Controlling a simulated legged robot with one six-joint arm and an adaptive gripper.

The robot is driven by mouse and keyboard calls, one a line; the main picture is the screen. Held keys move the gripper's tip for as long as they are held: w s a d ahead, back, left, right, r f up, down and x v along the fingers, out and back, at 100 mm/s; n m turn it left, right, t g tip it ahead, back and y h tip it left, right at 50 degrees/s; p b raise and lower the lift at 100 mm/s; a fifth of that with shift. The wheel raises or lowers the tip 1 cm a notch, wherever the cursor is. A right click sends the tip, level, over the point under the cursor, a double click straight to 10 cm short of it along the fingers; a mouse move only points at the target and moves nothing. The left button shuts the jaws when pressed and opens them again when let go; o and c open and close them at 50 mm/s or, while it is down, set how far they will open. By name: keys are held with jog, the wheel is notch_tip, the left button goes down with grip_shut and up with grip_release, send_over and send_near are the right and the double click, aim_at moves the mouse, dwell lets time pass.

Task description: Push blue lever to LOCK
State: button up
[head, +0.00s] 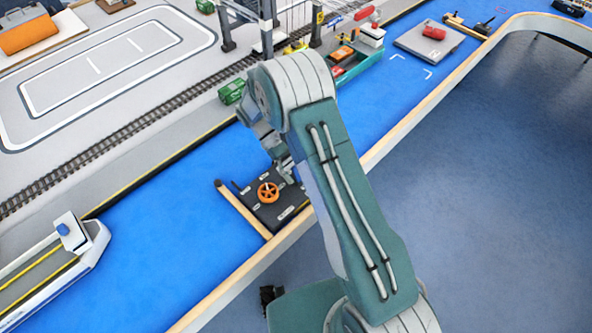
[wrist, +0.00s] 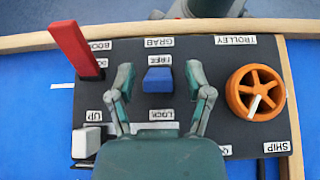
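The blue lever (wrist: 158,80) stands on the dark control panel (wrist: 230,55) in the wrist view, beside the FREE label under the GRAB heading. The LOCK label (wrist: 160,114) lies nearer my gripper's palm; the labels read upside down. My gripper (wrist: 160,73) is open, with one finger on each side of the blue lever and a gap on both sides. No contact shows. In the head view the panel (head: 291,212) sits at the blue table's near edge; my arm hides the blue lever there.
An orange wheel (wrist: 255,92) is right of my gripper. A red lever (wrist: 77,50) stands tall at the left, with a white lever (wrist: 87,140) below it. A wooden rail (head: 242,209) borders the panel. A model ship (head: 55,258) is further left.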

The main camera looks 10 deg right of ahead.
jog(key=v, duration=1.2)
jog(key=shift+f, duration=0.1)
dwell(2.3)
